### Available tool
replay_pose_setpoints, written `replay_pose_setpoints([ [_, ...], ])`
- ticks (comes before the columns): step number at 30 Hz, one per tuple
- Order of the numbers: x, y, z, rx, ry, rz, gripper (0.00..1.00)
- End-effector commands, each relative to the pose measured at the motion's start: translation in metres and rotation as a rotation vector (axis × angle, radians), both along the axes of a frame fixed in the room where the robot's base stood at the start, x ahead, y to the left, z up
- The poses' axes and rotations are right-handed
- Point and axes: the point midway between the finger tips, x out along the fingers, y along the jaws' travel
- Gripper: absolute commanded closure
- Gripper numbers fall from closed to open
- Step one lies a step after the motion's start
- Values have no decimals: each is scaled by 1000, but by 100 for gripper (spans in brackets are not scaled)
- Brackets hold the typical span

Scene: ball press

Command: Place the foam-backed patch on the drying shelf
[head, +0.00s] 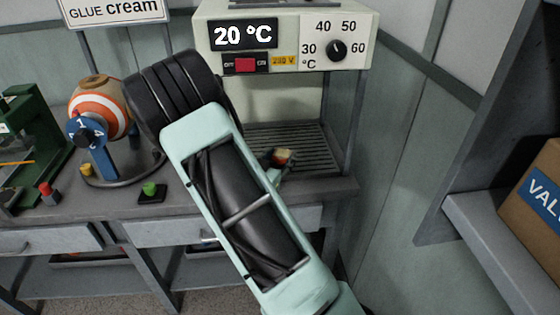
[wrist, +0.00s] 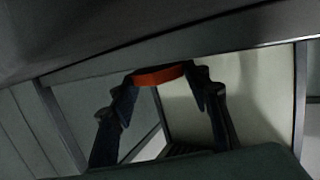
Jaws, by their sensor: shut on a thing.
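The drying shelf (head: 318,147) is a dark slatted rack below the heater box in the head view. My gripper (head: 280,160) is over the front part of this rack, half hidden behind my arm. The foam-backed patch (head: 284,155) shows there as a small red and cream piece at the fingertips. In the wrist view my gripper (wrist: 160,78) is shut on the patch, whose orange-red edge (wrist: 158,76) spans between the two dark fingers. I cannot tell whether the patch touches the slats.
The heater box (head: 285,35) reads 20 °C and stands above the rack on posts. Left on the bench are a striped ball on a stand (head: 100,105), a green button (head: 150,190) and a green press (head: 25,140). A cardboard box (head: 530,195) is at right.

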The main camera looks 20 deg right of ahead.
Motion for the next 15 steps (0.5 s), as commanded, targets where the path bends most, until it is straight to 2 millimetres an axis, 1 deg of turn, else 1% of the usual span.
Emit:
replay_pose_setpoints([
  [1, 0, 0, -7, -2, 2, -1, 73],
  [2, 0, 0, -8, -2, 1, 0, 73],
  [9, 0, 0, -8, 0, -1, 0, 73],
  [13, 0, 0, -13, -1, -1, 0, 73],
  [14, 0, 0, -13, 0, 0, 0, 55],
  [15, 0, 0, -12, 1, -1, 0, 51],
])
